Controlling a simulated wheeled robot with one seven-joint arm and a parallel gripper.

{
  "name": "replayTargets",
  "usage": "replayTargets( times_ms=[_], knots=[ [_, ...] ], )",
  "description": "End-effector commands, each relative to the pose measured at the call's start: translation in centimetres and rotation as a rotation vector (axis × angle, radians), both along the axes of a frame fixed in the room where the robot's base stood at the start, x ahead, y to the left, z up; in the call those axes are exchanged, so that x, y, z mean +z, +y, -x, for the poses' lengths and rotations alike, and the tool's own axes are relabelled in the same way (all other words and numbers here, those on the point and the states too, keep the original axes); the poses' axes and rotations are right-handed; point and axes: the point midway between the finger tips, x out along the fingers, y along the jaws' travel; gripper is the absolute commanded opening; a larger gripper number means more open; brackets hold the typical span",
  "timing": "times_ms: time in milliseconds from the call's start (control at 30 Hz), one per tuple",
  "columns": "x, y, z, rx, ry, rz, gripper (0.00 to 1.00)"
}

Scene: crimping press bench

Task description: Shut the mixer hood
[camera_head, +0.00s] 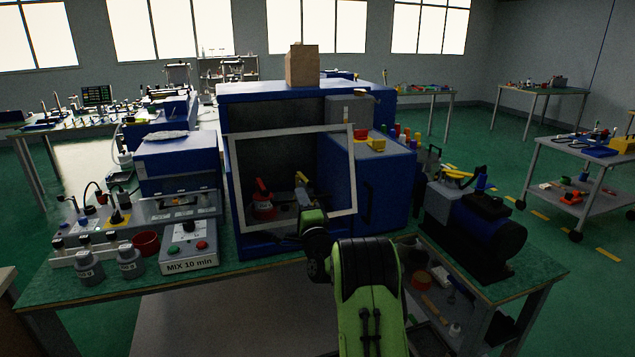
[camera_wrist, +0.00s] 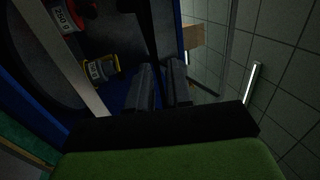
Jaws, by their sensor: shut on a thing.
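The mixer is a blue cabinet (camera_head: 265,98) on the bench. Its hood, a clear panel in a pale frame (camera_head: 353,175), slants across the open front and stands away from the cabinet. The frame also shows as a pale bar in the wrist view (camera_wrist: 75,72). My gripper (camera_head: 306,208) is at the hood's lower part, its fingers mostly hidden by my wrist. In the wrist view my gripper (camera_wrist: 161,85) is shut on a thin dark bar (camera_wrist: 152,40), which looks like the hood's handle. Inside are a red weight (camera_head: 263,205) and a yellow-marked weight (camera_head: 301,182).
A control box marked MIX 10 min (camera_head: 188,256) stands left of the mixer, with bottles (camera_head: 130,262) beyond. A dark blue motor unit (camera_head: 490,225) stands on the right. A cardboard box (camera_head: 302,66) sits on top of the cabinet.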

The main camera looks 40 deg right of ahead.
Motion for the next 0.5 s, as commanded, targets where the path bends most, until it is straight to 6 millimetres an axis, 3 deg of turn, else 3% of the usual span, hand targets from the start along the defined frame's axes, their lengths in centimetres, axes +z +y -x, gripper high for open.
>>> replayTargets(
  times_ms=[33, 200, 500],
  knots=[
    [-2.2, -0.1, -0.6, 0.0, -0.028, 0.008, 0.0],
    [-5.9, -0.3, -1.8, -0.001, -0.133, 0.041, 0.0],
    [-9.6, -0.6, -2.6, -0.003, -0.245, 0.073, 0.0]
  ],
)
